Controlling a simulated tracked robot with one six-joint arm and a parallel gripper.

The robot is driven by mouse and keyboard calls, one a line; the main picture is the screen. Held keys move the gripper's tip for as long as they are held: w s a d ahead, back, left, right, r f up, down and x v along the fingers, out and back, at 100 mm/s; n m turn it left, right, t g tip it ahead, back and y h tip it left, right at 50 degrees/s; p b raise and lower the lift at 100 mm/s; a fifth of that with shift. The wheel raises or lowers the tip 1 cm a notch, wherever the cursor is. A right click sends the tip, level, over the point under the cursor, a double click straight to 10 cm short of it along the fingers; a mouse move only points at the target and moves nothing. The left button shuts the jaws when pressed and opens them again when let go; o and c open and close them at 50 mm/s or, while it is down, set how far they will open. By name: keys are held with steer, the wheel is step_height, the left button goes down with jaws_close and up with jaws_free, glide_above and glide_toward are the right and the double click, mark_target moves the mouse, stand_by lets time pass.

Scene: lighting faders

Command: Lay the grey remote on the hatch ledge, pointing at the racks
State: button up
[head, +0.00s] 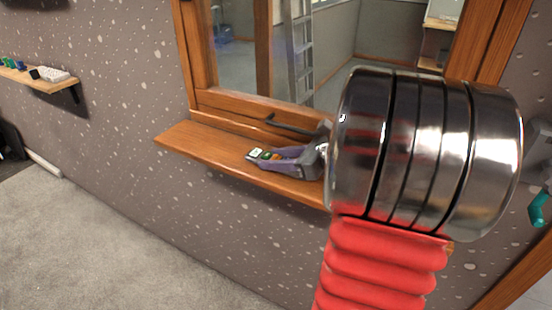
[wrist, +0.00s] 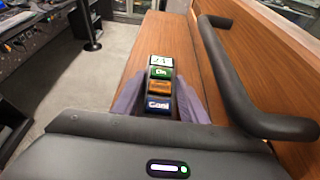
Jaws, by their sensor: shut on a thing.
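The remote (head: 257,153) shows a pale end, a green part and an orange part in the head view. In the wrist view the remote (wrist: 160,84) has a white display at its far end, then green, orange and blue buttons; its near part is hidden. My gripper (head: 279,157) has purple fingers shut on its sides. The wooden hatch ledge (head: 199,141) runs below the window, and the remote is over it, lying roughly along its length. I cannot tell whether it touches the wood. The ledge (wrist: 168,30) extends beyond the remote in the wrist view.
A black handle (wrist: 227,85) stands close to the right of my gripper on the wooden window frame (head: 245,107). The ledge's left end is clear. A wall shelf (head: 40,80) with small items is at far left. Carpet (head: 100,220) lies below.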

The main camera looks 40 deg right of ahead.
steer(key=o, duration=1.2)
steer(key=shift+r, duration=0.1)
steer(key=shift+s+d+r, duration=0.2)
steer(key=shift+s, duration=0.25)
steer(key=shift+v, duration=3.25)
